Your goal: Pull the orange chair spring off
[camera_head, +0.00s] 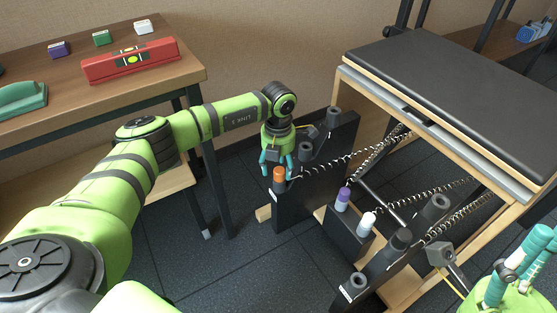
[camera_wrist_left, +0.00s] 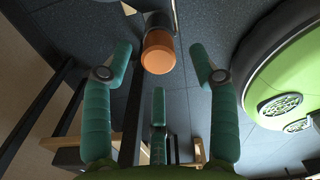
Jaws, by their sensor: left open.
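The orange-ended chair spring (camera_head: 278,174) stands at the near end of a dark upright block, with its coil running right toward the chair. Its orange cap (camera_wrist_left: 158,54) also shows in the left wrist view, between and just beyond the fingertips. My left gripper (camera_head: 276,166) is open and pointing down right at the orange end. In the left wrist view two teal fingers flank the cap with gaps on both sides, and a third finger is below it. My right gripper (camera_head: 521,258) is at the lower right, away from the springs; its opening is unclear.
The chair (camera_head: 460,85) has a black padded top and wooden frame. A purple-ended spring (camera_head: 343,197) and a white-ended spring (camera_head: 367,221) stand nearby among dark posts. A wooden table (camera_head: 140,95) at the left holds a red level (camera_head: 130,61) and small blocks.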

